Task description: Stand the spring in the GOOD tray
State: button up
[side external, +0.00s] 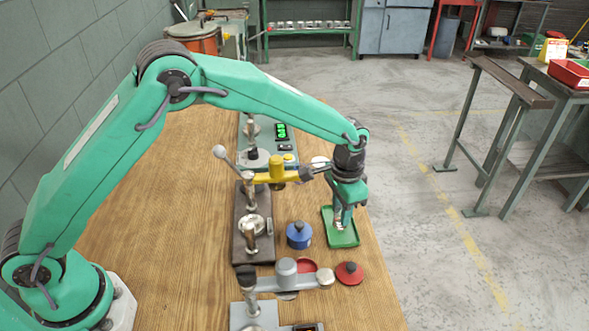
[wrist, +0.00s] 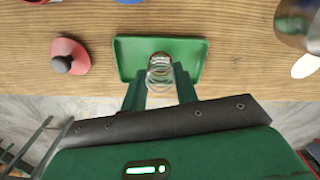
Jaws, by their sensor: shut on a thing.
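My gripper (side external: 342,212) points down over the green tray (side external: 353,240) near the table's right edge. In the wrist view, my gripper (wrist: 160,88) is shut on a coiled wire spring (wrist: 160,76). The spring overlaps the middle of the green tray (wrist: 128,58), which is shallow with a raised rim. I cannot tell whether the spring's lower end touches the tray floor. No GOOD label is readable on the tray. In the side view the spring is small and mostly hidden by the fingers.
A blue knobbed piece (side external: 299,236) stands left of the tray. A red knobbed piece (side external: 349,273) is nearer the camera. A dark-based fixture with a yellow arm (side external: 268,178) stands behind left. Another fixture with a grey cylinder (side external: 286,271) is in front. Bare wood lies far left.

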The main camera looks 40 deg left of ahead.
jog(key=shift+f, duration=0.15)
jog(key=o, duration=0.8)
jog(key=shift+o, duration=0.6)
jog(key=shift+o, duration=1.1)
jog(key=shift+r, duration=2)
jog(key=shift+r, duration=0.15)
